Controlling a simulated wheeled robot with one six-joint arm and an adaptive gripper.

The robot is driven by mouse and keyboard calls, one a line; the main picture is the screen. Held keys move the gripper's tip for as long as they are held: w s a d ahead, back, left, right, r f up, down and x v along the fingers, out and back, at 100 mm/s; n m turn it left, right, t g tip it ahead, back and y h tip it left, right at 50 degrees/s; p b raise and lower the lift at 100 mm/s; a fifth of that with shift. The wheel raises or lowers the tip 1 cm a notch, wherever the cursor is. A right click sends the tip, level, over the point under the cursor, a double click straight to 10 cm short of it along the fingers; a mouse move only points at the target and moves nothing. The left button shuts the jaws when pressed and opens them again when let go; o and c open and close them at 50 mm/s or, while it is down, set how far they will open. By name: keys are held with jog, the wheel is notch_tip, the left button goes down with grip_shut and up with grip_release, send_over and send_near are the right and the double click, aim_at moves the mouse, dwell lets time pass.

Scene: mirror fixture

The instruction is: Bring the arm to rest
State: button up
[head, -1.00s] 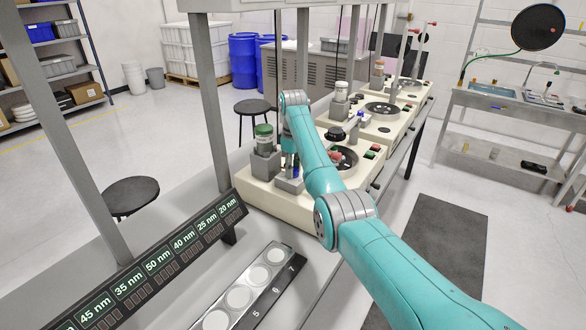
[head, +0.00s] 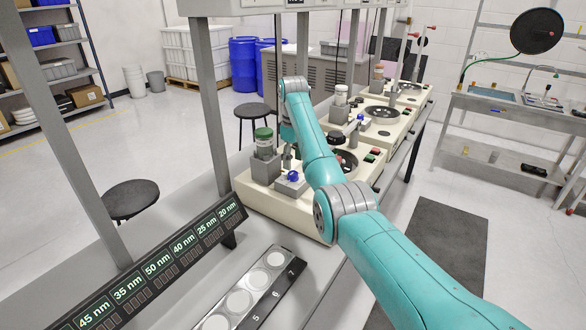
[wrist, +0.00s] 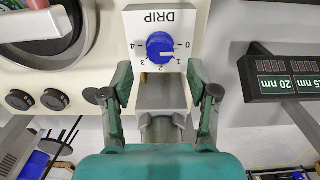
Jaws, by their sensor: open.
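My teal arm (head: 318,160) reaches over the nearest cream bench machine (head: 260,200). In the wrist view my gripper (wrist: 160,72) is open, with one finger on each side of a grey DRIP box (wrist: 159,20). The box's blue knob (wrist: 160,47) shows between the fingertips, with nothing gripped. In the head view the blue knob (head: 293,176) is visible in front of the arm's far end. The gripper there is mostly hidden behind the arm, above the box. A green-capped bottle (head: 264,141) stands on a grey block just left of it.
More cream machines (head: 383,112) stand in a row behind. A numbered tray of white discs (head: 262,262) and a sign with nm labels (head: 150,265) lie at front left. A grey post (head: 209,100) rises left of the arm. A round plate (wrist: 45,20) is on the machine.

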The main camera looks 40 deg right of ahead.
jog(key=shift+r, duration=1.25)
